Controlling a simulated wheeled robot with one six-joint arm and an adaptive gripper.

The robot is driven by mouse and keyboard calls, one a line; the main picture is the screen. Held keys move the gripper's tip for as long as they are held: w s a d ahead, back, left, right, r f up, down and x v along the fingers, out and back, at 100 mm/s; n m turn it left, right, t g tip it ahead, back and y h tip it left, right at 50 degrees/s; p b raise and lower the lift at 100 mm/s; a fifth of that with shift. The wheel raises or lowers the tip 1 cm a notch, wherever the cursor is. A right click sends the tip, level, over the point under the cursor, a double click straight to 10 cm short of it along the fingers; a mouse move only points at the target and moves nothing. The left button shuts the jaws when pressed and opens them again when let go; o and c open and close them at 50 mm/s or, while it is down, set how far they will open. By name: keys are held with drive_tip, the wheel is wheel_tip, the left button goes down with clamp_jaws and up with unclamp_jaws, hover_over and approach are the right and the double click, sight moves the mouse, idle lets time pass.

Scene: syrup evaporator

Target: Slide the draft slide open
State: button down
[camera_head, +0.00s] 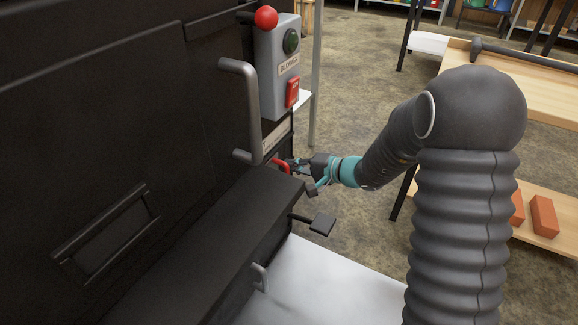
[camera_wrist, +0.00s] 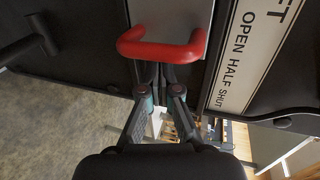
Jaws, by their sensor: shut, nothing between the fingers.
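The draft slide shows in the wrist view as a light grey plate (camera_wrist: 172,14) with a red U-shaped handle (camera_wrist: 162,50). In the head view the red handle (camera_head: 283,166) sits low on the black evaporator front, below the blower box. A white label (camera_wrist: 250,50) reading "OPEN HALF SHUT" lies right of the slide in the wrist view. My gripper (camera_wrist: 154,72) is shut and empty, its fingertips right at the handle's bar and partly hidden by it. I cannot tell whether they touch it. My gripper (camera_head: 292,166) shows small beside the handle in the head view.
A grey blower box (camera_head: 280,75) with a red knob and switch is above. A large grey door handle (camera_head: 245,110) stands out at its left. Wooden shelves (camera_head: 545,90) stand right.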

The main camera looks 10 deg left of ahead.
drive_tip(key=v, duration=0.8)
drive_tip(key=shift+d+f, duration=0.25)
drive_tip(key=shift+s, duration=0.1)
